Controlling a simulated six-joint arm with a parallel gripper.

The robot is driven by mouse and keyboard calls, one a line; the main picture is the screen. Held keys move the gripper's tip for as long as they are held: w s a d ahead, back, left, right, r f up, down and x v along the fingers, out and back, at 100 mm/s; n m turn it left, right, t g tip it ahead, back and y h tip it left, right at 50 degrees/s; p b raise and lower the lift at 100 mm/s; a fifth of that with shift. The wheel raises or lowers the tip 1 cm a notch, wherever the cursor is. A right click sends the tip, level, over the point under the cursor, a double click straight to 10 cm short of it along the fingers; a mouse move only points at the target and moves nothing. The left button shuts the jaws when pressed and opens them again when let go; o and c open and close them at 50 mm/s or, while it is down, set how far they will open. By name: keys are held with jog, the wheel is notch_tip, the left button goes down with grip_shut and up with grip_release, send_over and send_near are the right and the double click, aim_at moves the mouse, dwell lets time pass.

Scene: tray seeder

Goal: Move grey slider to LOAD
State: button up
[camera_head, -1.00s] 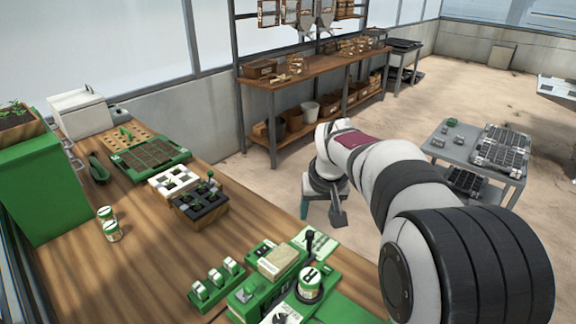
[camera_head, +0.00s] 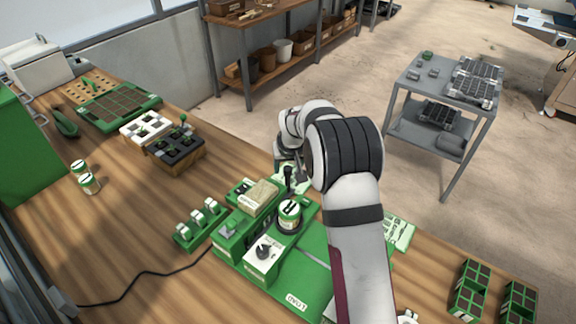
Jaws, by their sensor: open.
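The green seeder (camera_head: 262,228) stands at the table's front middle, with a jar, a wooden block and a white dial panel on it. A white label (camera_head: 297,301), apparently LOAD, lies on the near part of its green base plate. A thin grey track (camera_head: 316,256) runs across that plate and passes behind my arm. I cannot make out the grey slider for certain; my arm covers part of the plate. My gripper (camera_head: 284,162) is open beyond the seeder, near a black upright lever (camera_head: 288,178), largely hidden by my wrist. I cannot tell whether it touches anything.
A row of green-and-white holders (camera_head: 198,222) stands left of the seeder. Black and white seedling trays (camera_head: 175,148) and two small jars (camera_head: 85,178) are farther left. Green cell blocks (camera_head: 468,290) stand at the right.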

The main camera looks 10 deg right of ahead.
grip_shut()
dwell(1.4)
